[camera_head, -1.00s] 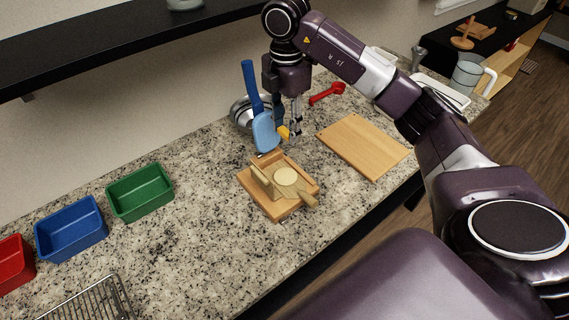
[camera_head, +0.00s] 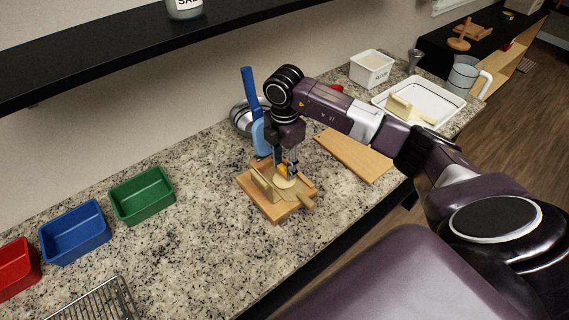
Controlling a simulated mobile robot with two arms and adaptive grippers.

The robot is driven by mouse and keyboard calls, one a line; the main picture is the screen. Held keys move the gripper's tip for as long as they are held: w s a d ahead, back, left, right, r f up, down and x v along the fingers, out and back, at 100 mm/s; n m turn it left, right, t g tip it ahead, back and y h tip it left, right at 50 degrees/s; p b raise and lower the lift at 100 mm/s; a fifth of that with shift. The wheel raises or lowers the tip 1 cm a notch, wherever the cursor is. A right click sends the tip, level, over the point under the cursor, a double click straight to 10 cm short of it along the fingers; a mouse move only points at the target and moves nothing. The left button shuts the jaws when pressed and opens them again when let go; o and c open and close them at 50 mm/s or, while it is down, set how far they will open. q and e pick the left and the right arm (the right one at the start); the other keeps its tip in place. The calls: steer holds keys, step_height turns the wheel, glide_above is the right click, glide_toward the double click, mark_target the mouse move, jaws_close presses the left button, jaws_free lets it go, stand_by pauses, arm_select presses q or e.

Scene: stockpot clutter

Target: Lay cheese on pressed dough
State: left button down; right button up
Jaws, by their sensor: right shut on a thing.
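My right gripper (camera_head: 288,166) points down over the wooden press (camera_head: 270,209) and is shut on a small yellow-orange piece of cheese (camera_head: 283,169). The pale, round, flat dough (camera_head: 285,183) lies on the press, just below the cheese. The gripper partly covers the dough, and I cannot tell whether the cheese touches it. The press stands open, with its hinged plate raised on the left and its handle at the right. My left gripper is not in view.
A wooden board (camera_head: 358,158) lies to the right. A white tray (camera_head: 447,106) and white tub (camera_head: 371,69) stand farther back. Green (camera_head: 142,199), blue (camera_head: 75,231) and red (camera_head: 16,267) bins line the left.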

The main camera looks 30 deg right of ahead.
mark_target(284, 169)
steer(key=shift+f+b, duration=0.4)
steer(key=shift+f, duration=0.2)
steer(key=o, duration=0.8)
steer(key=shift+r, duration=0.1)
steer(key=shift+r+p, duration=0.45)
steer(key=shift+r, duration=0.1)
steer(key=shift+r+b, duration=1.55)
steer(key=shift+r, duration=4.5)
